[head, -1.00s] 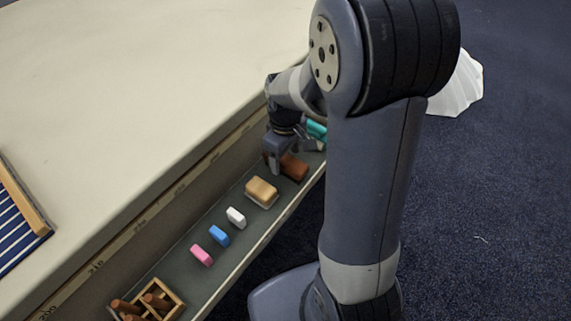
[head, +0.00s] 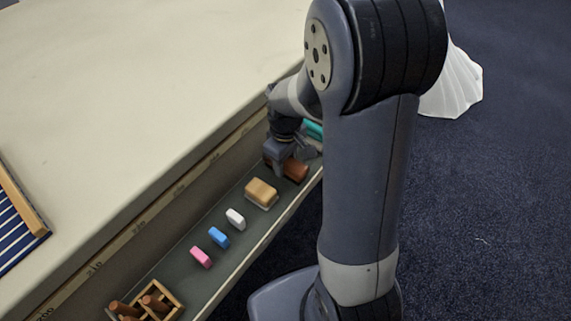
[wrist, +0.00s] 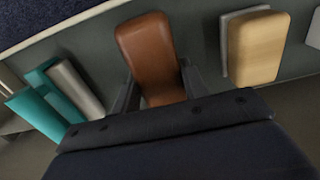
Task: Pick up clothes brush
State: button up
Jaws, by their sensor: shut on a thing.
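The brown block-shaped thing, which looks like the clothes brush (head: 296,170), lies in the narrow trough along the table's side. In the wrist view the brown brush (wrist: 148,50) has a smooth, rounded top and sits between the two fingers. My gripper (head: 280,168) is down over its left part in the head view. In the wrist view my gripper (wrist: 160,92) is shut on the brush, one finger against each side. The brush's underside is hidden, so I cannot tell whether it is clear of the trough floor.
A tan block on a pale base (head: 261,193) is beside the brush, then white (head: 235,219), blue (head: 219,237) and pink (head: 201,257) blocks. A wooden rack (head: 165,300) stands at the near end. Teal things (wrist: 45,113) lie on the other side. The tabletop (head: 150,90) is mostly bare.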

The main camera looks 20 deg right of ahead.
jog(key=shift+c, duration=0.3)
notch_tip(320, 180, up, 10)
jog(key=shift+p, duration=1.2)
jog(key=o, duration=0.5)
jog(key=c, duration=0.3)
jog(key=shift+c, duration=0.3)
